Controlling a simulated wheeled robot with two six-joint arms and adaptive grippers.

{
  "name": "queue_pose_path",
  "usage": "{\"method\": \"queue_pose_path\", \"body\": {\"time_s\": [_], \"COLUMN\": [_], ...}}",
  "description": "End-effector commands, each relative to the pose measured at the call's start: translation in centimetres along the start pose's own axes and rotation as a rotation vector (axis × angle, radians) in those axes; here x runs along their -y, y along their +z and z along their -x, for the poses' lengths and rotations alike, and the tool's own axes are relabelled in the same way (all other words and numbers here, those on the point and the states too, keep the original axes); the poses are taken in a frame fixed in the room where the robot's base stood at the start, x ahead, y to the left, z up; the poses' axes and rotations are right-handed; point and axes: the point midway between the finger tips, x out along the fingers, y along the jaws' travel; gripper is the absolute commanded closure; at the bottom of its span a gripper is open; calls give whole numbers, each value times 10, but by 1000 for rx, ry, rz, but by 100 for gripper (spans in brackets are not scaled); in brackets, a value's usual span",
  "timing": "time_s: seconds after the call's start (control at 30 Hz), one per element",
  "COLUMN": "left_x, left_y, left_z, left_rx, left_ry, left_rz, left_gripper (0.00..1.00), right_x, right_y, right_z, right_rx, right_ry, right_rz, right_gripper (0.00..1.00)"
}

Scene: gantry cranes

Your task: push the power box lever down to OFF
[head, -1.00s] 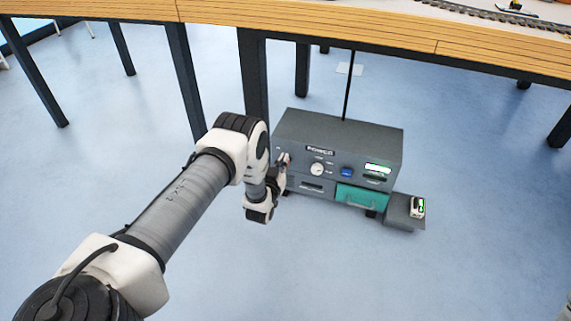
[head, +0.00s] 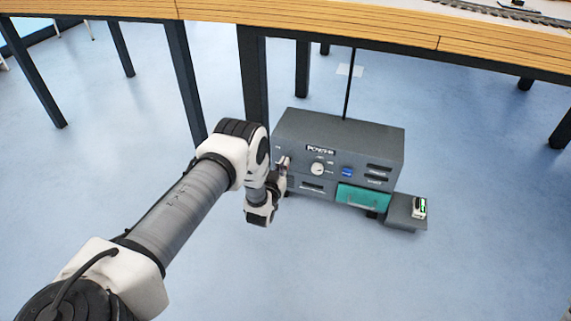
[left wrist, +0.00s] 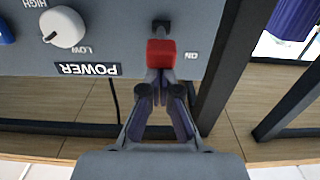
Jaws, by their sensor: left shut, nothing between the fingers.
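The grey power box (head: 345,128) stands on the floor under the table edge. Its red lever (left wrist: 161,53) shows in the left wrist view, where the picture is upside down, beside the printed ON label (left wrist: 191,56). A dark slot shows past the lever's far end. My left gripper (head: 282,168) is at the left of the box front in the head view. In the left wrist view its fingertips (left wrist: 160,76) are shut and empty, right against or very close to the lever; contact is hard to tell. My right gripper is not in view.
A white dial (left wrist: 62,27) and a blue button (head: 347,172) are on the panel. A teal drawer (head: 362,198) is below. A small device (head: 419,207) sits on a side ledge. The wooden table (head: 350,35) and its dark legs are above and behind. Floor in front is clear.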

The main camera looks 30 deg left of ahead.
Motion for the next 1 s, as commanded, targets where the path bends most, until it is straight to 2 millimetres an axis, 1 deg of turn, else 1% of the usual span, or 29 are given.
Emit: {"method": "queue_pose_path", "body": {"time_s": [0.03,0.63,1.0], "left_x": [0,0,0], "left_y": [4,28,14], "left_z": [0,0,0], "left_rx": [0,1,1], "left_ry": [0,0,0], "left_rz": [0,0,0], "left_gripper": [100,100,100], "right_x": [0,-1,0], "right_y": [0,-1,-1], "right_z": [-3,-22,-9], "right_rx": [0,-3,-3], "right_ry": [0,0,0], "right_rz": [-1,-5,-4], "right_gripper": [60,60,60]}}
